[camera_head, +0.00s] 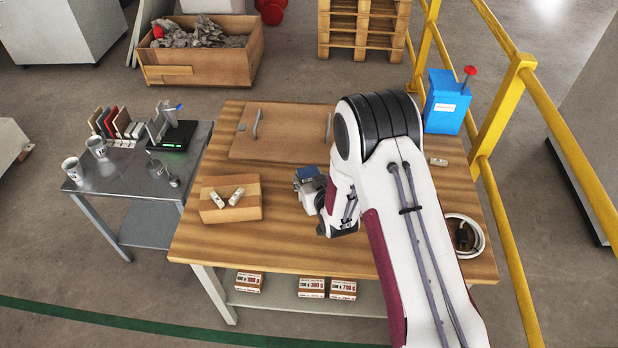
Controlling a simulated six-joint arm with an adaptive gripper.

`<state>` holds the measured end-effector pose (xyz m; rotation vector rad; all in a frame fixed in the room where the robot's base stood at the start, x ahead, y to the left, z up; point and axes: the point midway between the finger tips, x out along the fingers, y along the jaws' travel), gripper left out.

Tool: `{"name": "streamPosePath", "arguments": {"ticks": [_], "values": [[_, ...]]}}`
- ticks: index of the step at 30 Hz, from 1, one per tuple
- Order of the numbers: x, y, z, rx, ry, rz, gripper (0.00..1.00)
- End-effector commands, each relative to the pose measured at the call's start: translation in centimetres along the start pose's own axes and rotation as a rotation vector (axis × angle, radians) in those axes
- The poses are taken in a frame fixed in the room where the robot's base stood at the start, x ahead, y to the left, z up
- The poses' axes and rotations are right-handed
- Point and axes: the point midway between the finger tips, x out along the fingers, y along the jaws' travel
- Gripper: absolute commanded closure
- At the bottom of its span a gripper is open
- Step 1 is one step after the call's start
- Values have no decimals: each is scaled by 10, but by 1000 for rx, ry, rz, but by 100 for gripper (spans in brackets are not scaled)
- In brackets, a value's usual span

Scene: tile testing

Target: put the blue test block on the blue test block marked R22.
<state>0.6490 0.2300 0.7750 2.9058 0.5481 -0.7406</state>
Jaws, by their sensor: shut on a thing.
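My gripper (313,190) is over the middle of the wooden table, left of my wrist. It is shut on a small blue test block (307,173), partly covered by the gripper and arm. I cannot tell whether this block touches anything below it. I cannot pick out a separate blue block, and no R22 marking is readable; the arm and gripper hide part of the table there.
A wooden board with handles (280,130) lies behind the gripper. A blue box with a red knob (446,103) stands back right, by yellow railings (513,75). The front left tabletop is clear.

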Motion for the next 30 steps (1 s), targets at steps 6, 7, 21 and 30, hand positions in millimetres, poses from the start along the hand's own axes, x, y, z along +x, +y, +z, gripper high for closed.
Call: {"name": "streamPosePath", "arguments": {"ticks": [6,7,21,30], "values": [[1,0,2,0,0,0,42],[1,0,2,0,0,0,42],[-1,0,-1,0,0,0,42],[-21,0,-1,0,-1,0,42]]}}
